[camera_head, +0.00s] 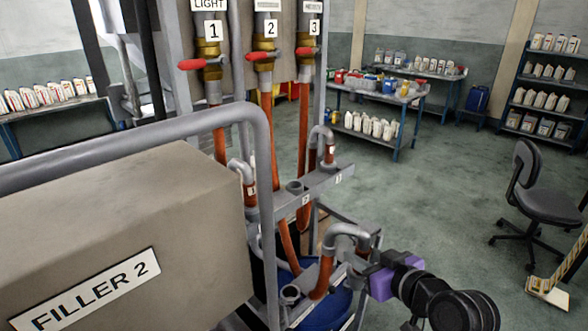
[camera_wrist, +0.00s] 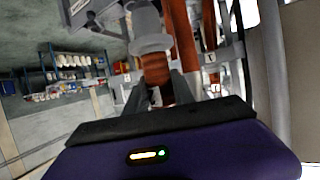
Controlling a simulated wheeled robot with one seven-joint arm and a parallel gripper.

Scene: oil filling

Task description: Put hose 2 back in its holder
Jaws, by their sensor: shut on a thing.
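Hose 2, an orange hose with a grey bent nozzle (camera_head: 348,231), is at the front right of the rack in the head view. My purple gripper (camera_head: 360,264) comes from the right and is shut on it. In the wrist view, the orange part of hose 2 (camera_wrist: 156,69) lies between my dark fingers (camera_wrist: 162,93), below a grey collar. The holder marked 2 (camera_head: 295,187) is an open grey ring on the rack bar and looks empty. The held nozzle is in front of this holder, lower and to the right, apart from it.
Hose 1's nozzle (camera_head: 240,170) and hose 3's nozzle (camera_head: 322,134) sit on either side of holder 2. A grey open pipe end (camera_head: 290,295) and a blue drum (camera_head: 328,312) are below. The filler 2 box (camera_head: 130,240) fills the left.

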